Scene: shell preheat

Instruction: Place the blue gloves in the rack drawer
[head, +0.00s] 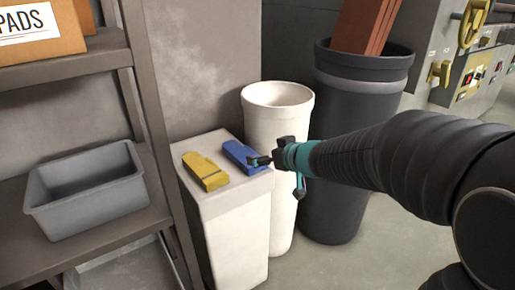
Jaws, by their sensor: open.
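The blue gloves (241,155) lie folded on top of a white pedestal (207,135), near its back right. My gripper (270,168) reaches in from the right and is open at the right edge of the blue gloves. One finger overlaps the gloves in the picture; I cannot tell whether it touches them. The grey rack drawer (88,207), an open bin, sits on a shelf of the metal rack at the left and looks empty.
Yellow gloves (205,171) lie left of the blue ones on the pedestal. A rack post (165,130) stands between pedestal and drawer. A white bin (277,95) and a dark bin (362,85) holding reddish boards stand behind. A cardboard box (40,50) sits on the upper shelf.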

